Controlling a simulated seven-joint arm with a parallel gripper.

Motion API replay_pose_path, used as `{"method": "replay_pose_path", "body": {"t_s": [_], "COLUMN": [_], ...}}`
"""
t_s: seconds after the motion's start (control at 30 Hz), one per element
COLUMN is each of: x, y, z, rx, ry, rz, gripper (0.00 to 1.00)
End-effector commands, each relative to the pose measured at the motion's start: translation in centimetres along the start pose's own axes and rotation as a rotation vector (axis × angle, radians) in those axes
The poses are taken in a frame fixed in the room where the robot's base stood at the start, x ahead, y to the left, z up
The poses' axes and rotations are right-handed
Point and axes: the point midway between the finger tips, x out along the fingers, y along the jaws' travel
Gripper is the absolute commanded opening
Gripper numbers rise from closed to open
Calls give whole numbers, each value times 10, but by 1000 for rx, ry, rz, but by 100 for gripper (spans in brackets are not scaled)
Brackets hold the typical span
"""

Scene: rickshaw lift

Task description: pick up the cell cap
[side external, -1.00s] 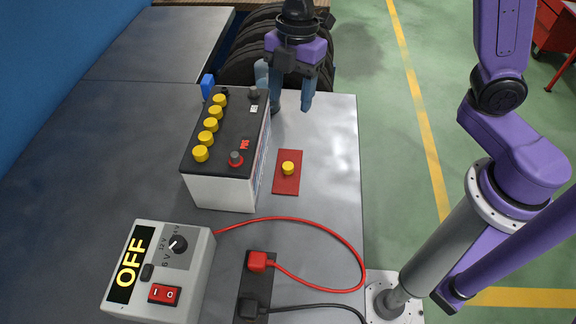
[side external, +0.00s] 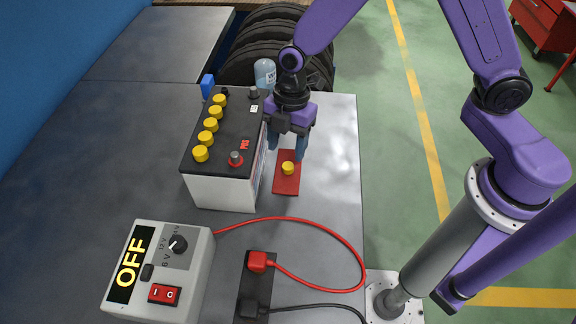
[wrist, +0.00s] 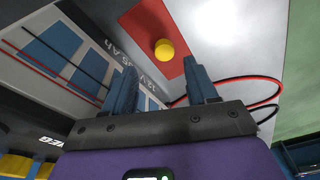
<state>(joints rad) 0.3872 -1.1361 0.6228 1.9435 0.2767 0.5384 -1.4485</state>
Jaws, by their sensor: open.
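A yellow cell cap (side external: 288,168) sits on a red mat (side external: 286,186) on the metal table, to the right of the battery. Several more yellow caps (side external: 211,125) sit in a row on top of the black-topped battery (side external: 222,191). My gripper (side external: 287,152) is open and points down, above the far part of the mat, close to the battery's right side. In the wrist view, the cap (wrist: 165,49) and red mat (wrist: 145,30) show beyond the two open fingers (wrist: 163,88), with nothing between them.
A grey charger (side external: 190,262) reading OFF stands at the front left. Red and black leads run from a dark holder (side external: 253,285) with clamps. A clear bottle (side external: 264,73) stands behind the battery. Table to the right of the mat is free.

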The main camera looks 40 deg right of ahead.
Motion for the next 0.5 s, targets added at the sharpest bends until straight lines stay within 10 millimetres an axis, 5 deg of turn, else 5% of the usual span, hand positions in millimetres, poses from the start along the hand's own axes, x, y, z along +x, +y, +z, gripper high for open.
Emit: {"method": "replay_pose_path", "body": {"t_s": [0.3,0.5], "x": [40,47], "y": [-7,-6], "z": [3,3], "rx": [0,0], "ry": [-1,0], "rz": [-2,0], "gripper": [57,57]}}
